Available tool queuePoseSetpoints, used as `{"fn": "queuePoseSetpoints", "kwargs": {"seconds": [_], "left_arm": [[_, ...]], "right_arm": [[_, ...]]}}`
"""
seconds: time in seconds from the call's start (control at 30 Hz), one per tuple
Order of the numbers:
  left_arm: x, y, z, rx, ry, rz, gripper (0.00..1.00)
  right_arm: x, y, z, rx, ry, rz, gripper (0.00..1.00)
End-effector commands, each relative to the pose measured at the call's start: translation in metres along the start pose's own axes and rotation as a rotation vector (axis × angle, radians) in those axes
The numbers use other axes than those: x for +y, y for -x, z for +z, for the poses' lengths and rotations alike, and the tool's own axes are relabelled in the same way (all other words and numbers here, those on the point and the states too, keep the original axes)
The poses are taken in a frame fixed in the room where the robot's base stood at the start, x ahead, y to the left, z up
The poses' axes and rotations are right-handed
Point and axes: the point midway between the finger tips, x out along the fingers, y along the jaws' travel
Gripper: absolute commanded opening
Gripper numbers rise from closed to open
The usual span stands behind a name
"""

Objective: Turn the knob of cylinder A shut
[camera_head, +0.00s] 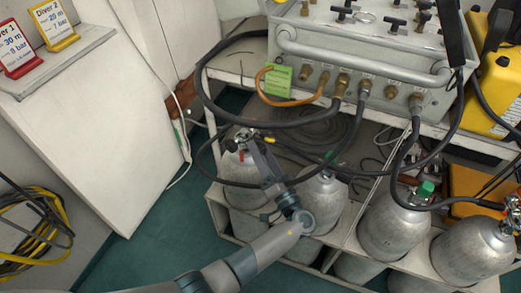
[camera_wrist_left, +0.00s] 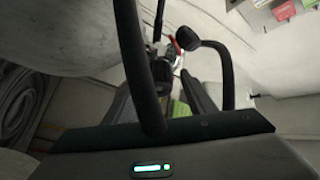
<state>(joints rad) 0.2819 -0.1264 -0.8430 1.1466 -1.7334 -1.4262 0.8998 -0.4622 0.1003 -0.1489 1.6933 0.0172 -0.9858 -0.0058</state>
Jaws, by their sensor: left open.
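Several grey gas cylinders stand in a white rack below the air panel in the head view. Their letters cannot be read, so I cannot tell which is cylinder A. My left gripper (camera_head: 252,143) is open at the valve of the leftmost cylinder (camera_head: 239,168). The arm and gripper partly cover that valve; a small red part (camera_head: 242,156) shows beside it. In the left wrist view, a dark round knob (camera_wrist_left: 161,70) and a red part (camera_wrist_left: 177,46) show ahead of the gripper's fingers. Contact with the knob cannot be made out. My right gripper is out of view.
Black hoses (camera_head: 213,105) loop from the grey panel (camera_head: 365,45) around the left valve. Another cylinder (camera_head: 322,200) stands close on the right. A green-capped valve (camera_head: 425,190) is farther right. A white cabinet (camera_head: 110,130) stands left, with teal floor between.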

Motion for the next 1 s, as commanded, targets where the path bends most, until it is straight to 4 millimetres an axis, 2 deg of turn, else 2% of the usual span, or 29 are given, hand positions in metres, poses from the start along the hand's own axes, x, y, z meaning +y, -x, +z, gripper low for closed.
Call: {"fn": "queuePoseSetpoints", "kwargs": {"seconds": [0.07,0.1,0.27,0.6,0.7,1.0], "left_arm": [[0.0,0.0,0.0,0.0,0.0,0.0,0.51],[0.0,0.0,0.0,0.0,0.0,0.0,0.46],[0.0,0.0,0.0,0.0,0.0,0.0,0.09],[-0.001,0.0,-0.001,-0.004,-0.063,0.031,0.1],[-0.002,-0.001,-0.001,-0.008,-0.128,0.062,0.1],[-0.003,-0.001,-0.002,-0.018,-0.348,0.165,0.1]], "right_arm": [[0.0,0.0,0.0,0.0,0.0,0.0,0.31],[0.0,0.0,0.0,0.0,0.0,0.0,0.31],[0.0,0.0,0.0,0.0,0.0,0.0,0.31],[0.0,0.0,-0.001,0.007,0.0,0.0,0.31],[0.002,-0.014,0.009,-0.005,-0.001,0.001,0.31],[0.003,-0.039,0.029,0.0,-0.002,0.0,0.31]]}}
